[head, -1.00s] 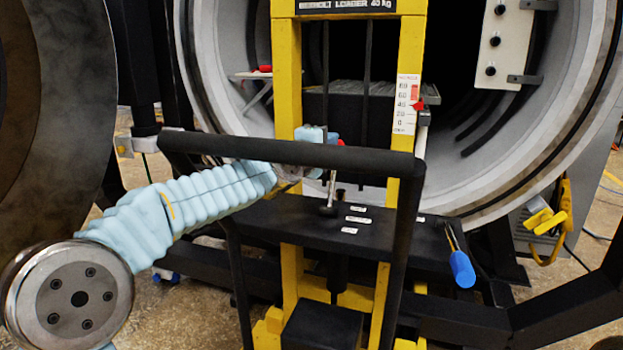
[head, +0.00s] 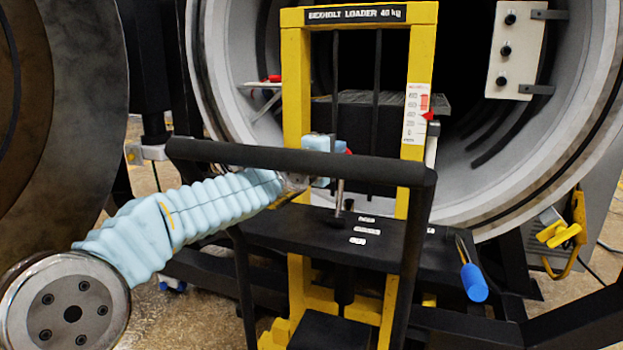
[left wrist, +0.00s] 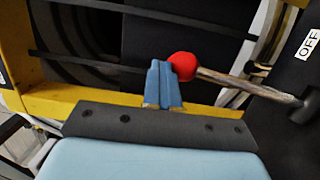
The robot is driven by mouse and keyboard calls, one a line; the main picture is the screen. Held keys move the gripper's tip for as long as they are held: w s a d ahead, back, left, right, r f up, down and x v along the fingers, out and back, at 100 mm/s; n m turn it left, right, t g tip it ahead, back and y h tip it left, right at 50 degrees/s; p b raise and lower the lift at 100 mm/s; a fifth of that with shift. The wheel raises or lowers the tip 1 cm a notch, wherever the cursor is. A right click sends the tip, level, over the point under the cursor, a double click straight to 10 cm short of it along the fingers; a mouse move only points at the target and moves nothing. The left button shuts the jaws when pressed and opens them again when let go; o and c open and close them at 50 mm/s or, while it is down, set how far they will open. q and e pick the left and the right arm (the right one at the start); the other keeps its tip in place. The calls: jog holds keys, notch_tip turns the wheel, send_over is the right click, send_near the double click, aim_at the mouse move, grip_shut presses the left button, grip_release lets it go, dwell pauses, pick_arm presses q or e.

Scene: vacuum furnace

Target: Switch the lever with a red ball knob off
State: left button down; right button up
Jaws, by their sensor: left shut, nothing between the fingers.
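The lever shows in the head view as a thin metal rod (head: 340,197) standing nearly upright from the black deck of the yellow loader. Its red ball knob (left wrist: 183,66) is plain in the left wrist view; in the head view it is mostly hidden behind my gripper and the black handle bar. My left gripper (left wrist: 164,84) is shut and empty, its blue fingertips right beside the knob; I cannot tell whether they touch. It also shows in the head view (head: 318,147), behind the bar. An OFF label (left wrist: 310,43) lies beyond the lever's base. My right gripper is not in view.
The black handle bar (head: 295,160) crosses in front of my left forearm and the lever. The yellow loader frame (head: 296,90) stands before the round furnace opening. A blue-handled tool (head: 473,282) hangs at the deck's right. Small white labels (head: 360,230) sit beside the lever.

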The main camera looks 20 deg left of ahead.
pick_arm(q)
jog(key=s+a+b, duration=0.1)
jog(key=s+a, duration=0.1)
jog(key=s, duration=0.9)
jog(key=shift+s+a+f+b, duration=0.3)
jog(key=shift+s+f+b, duration=0.05)
jog(key=shift+f+b, duration=0.1)
